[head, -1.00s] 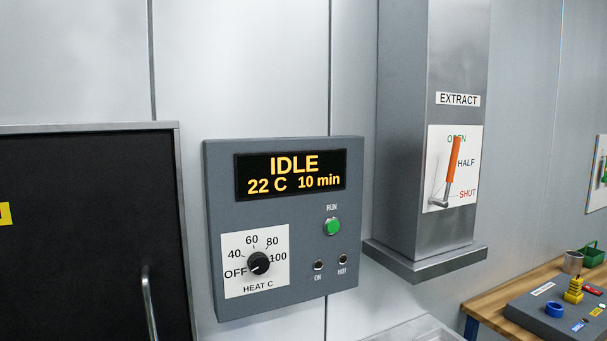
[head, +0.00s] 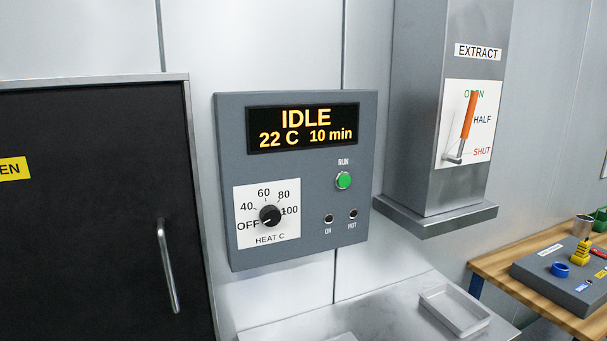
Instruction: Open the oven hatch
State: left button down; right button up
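The oven hatch (head: 90,220) is a large black panel with a pale metal frame at the left of the head view. It looks shut. A yellow label ending in "EN" (head: 14,168) is on it, cut off by the picture's left edge. A silver upright bar handle (head: 167,266) is near the hatch's right edge. The grey control panel (head: 300,250) to its right reads IDLE, 22 C, 10 min, and its heat knob (head: 270,215) points toward OFF. Neither of my grippers shows in this view.
A grey extract duct (head: 420,120) with an orange lever (head: 469,115) juts out right of the panel. Below is a metal surface (head: 385,315) with a shallow tray (head: 455,310). A wooden bench (head: 500,268) at the right carries a grey board with small coloured parts.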

aim_at(100, 237)
jog(key=u, duration=1.5)
